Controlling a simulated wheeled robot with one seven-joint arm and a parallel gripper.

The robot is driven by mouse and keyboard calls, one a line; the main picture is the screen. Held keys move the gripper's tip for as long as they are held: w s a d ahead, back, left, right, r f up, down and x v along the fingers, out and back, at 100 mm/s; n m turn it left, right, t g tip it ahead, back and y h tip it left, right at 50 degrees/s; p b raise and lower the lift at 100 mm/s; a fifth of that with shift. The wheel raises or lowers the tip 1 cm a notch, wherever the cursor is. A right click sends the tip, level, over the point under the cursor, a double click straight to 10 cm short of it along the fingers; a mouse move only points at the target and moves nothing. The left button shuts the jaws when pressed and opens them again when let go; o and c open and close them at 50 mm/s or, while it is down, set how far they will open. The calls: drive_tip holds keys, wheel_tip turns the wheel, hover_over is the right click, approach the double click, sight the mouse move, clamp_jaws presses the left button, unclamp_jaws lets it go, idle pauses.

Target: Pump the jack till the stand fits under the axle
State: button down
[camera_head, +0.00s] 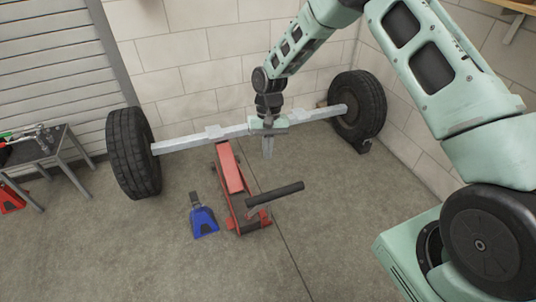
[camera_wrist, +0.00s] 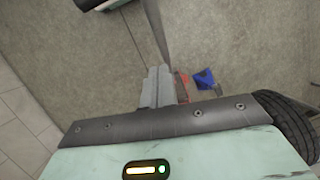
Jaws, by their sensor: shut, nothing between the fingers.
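The red floor jack (camera_head: 232,176) stands on the floor with its far end below the pale axle (camera_head: 190,140). I cannot tell whether it touches the axle. Its handle (camera_head: 275,195) slants up to the right with a black grip. The blue stand (camera_head: 204,221) is on the floor left of the jack, clear of the axle. My gripper (camera_head: 267,150) is shut and empty, pointing down in front of the axle, above and beyond the handle. In the wrist view, its closed fingers (camera_wrist: 158,88) are beside the red jack (camera_wrist: 182,88) and blue stand (camera_wrist: 205,78).
Black wheels sit at the axle's left end (camera_head: 133,152) and right end (camera_head: 357,105), the right one with a dark block (camera_head: 366,146) at its foot. A grey table (camera_head: 45,150) with tools stands at the far left. The front floor is open.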

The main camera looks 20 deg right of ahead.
drive_tip(key=shift+s+a+f+p, duration=0.3)
drive_tip(key=shift+s+f+p, duration=0.5)
drive_tip(key=shift+f, duration=0.7)
drive_tip(key=shift+s+a+f+p, duration=0.3)
drive_tip(key=shift+s+f+p, duration=0.25)
drive_tip(key=shift+s+f, duration=0.75)
drive_tip(key=shift+s+a+f+p, duration=0.3)
drive_tip(key=shift+s+f+p, duration=0.4)
drive_tip(key=shift+f, duration=1)
